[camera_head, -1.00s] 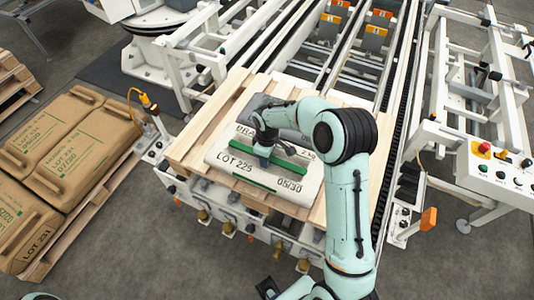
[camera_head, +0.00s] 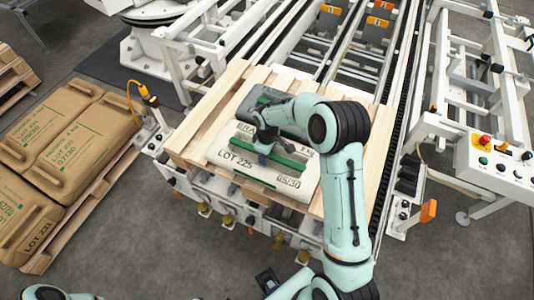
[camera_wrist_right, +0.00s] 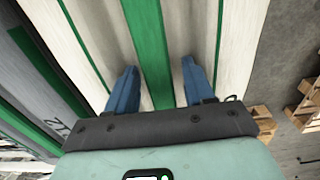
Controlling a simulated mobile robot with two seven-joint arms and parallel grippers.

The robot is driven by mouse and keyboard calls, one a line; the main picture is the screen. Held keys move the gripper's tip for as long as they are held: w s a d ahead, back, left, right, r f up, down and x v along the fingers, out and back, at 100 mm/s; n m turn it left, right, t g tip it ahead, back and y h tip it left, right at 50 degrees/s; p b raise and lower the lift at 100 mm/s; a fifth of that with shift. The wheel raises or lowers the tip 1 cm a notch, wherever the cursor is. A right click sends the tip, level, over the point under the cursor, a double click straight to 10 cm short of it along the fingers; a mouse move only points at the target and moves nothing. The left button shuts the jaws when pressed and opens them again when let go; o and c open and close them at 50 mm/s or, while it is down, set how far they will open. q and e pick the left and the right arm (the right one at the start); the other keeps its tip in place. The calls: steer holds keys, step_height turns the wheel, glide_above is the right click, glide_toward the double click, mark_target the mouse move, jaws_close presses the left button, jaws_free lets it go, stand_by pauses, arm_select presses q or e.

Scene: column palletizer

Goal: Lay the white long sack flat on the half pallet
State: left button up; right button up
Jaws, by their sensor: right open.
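The white long sack (camera_head: 225,153) with green stripes and "LOT 225" print lies flat on the wooden pallet (camera_head: 187,143), near its front edge. My right gripper (camera_head: 263,158) is over the middle of the sack. In the right wrist view, its blue fingers (camera_wrist_right: 160,85) are open on either side of a green stripe on the white sack (camera_wrist_right: 200,30), with nothing between them. Whether the fingertips touch the sack is unclear. My right arm hides part of the sack. My left gripper cannot be made out.
A grey sack (camera_head: 246,104) lies behind the white one, partly hidden by my arm. Brown sacks (camera_head: 76,150) lie on another pallet at the left. Conveyor rails run behind the pallet. A control panel (camera_head: 500,166) stands at the right. Grey floor is clear in front.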

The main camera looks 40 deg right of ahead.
step_height(320, 180, up, 12)
steer(key=shift+r+p, duration=0.15)
steer(key=shift+p, duration=0.2)
steer(key=shift+s+a, duration=0.1)
stand_by(0.5)
